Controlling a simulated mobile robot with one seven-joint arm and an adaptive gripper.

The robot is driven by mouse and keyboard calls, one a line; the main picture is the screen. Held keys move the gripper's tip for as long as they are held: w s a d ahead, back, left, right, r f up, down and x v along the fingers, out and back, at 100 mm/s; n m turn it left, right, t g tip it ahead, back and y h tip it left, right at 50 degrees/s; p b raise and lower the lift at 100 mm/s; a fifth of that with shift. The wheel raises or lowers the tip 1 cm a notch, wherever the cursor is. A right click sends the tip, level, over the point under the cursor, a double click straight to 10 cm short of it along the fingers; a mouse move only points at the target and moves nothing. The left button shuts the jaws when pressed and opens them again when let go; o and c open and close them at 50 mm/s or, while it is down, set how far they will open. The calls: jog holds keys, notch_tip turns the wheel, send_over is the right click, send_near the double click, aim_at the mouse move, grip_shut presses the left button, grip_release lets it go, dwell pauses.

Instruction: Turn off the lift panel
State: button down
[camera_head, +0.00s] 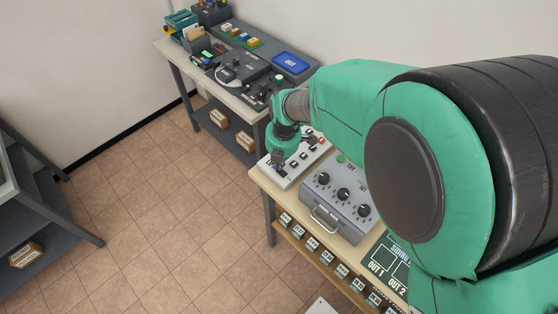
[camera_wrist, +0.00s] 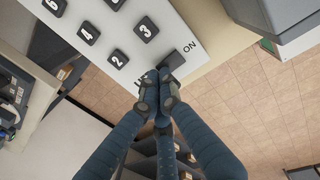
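The lift panel seems to be the white panel (camera_head: 281,181) on the near table, with small dark controls. In the wrist view the white panel (camera_wrist: 112,17) shows dark numbered buttons and the word "ON" near its corner. A dark switch (camera_wrist: 165,53) sits beside that word, partly hidden by my fingertips. My gripper (camera_wrist: 158,82) is shut, its fingertips together right at the switch; I cannot tell whether they touch it. In the head view my gripper (camera_head: 279,158) is low over the panel's left part and hides some of it.
A grey box with black knobs and a handle (camera_head: 335,204) stands right beside the white panel. Small labelled boxes (camera_head: 313,243) line the shelf below. The tiled floor (camera_head: 165,215) at left is clear.

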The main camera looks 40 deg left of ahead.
jog(key=shift+f, duration=0.1)
dwell(0.3)
jog(key=shift+a+f, duration=0.1)
jog(key=shift+f, duration=0.15)
jog(key=shift+d+r, duration=0.3)
jog(key=shift+d, duration=0.45)
jog(key=shift+r, duration=0.1)
dwell(0.3)
notch_tip(320, 180, up, 14)
jog(key=a+p, duration=0.1)
jog(key=p, duration=0.3)
jog(key=shift+a, duration=0.35)
dwell(0.5)
